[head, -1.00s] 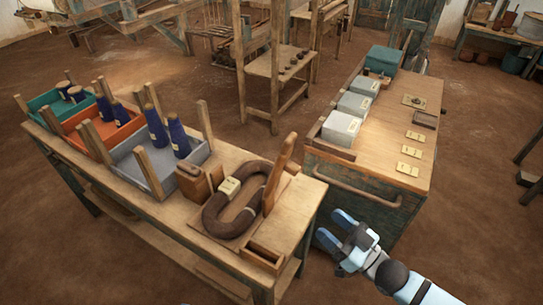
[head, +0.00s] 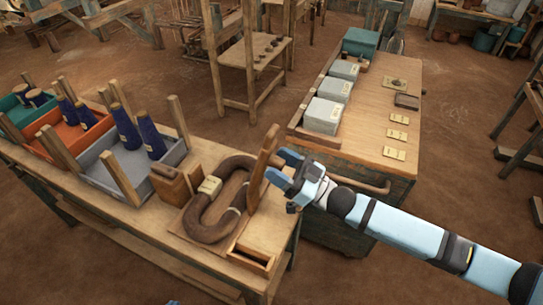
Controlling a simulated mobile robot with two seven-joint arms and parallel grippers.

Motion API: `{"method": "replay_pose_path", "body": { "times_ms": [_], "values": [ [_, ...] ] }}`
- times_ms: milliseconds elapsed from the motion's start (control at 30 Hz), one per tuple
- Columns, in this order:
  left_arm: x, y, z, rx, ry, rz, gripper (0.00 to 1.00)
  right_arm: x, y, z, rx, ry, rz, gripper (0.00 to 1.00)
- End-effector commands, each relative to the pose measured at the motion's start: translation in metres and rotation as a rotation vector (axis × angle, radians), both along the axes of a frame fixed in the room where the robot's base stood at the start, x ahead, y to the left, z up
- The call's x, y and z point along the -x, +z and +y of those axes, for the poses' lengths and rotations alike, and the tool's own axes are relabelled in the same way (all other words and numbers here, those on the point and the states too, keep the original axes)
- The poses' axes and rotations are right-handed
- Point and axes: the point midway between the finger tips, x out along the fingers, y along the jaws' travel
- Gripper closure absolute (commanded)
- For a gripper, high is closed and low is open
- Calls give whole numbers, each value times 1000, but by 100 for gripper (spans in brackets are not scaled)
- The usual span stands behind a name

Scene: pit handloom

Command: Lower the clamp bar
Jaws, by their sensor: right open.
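The clamp bar (head: 263,166) is a raised wooden bar, tilted upright at the right end of the left bench. Beside it on a wooden board lies a thick brown looped hank (head: 206,222) with a pale label (head: 210,187). My right gripper (head: 284,167) is open, with its blue fingers pointing left at the bar from its right side. The fingertips are very close to the bar; whether they touch it I cannot tell.
A small open wooden box (head: 251,259) sits at the bench's front corner. A wooden block (head: 177,186) and a grey tray (head: 105,178) with blue cones stand left of the hank. The right table (head: 365,125) holds grey boxes and cards. Bare floor separates bench and table.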

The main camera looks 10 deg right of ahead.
Motion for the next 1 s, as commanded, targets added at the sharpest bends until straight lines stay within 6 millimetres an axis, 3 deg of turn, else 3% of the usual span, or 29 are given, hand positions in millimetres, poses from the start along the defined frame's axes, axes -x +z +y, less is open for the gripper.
{"method": "replay_pose_path", "body": {
  "times_ms": [200, 533, 733, 1000],
  "values": [
    [0, 2, 1, -3, -2, -6, 100, -12, 9, 16, -1, -1, 0, 43],
    [1, 1, 1, -5, -3, -2, 100, -13, 9, 18, 1, -1, 1, 43],
    [1, 1, 0, -5, -4, 0, 100, -13, 9, 18, 1, -1, 1, 89],
    [2, 6, 0, -6, -5, -3, 100, -19, 12, 20, 21, -1, 14, 92]
  ]
}}
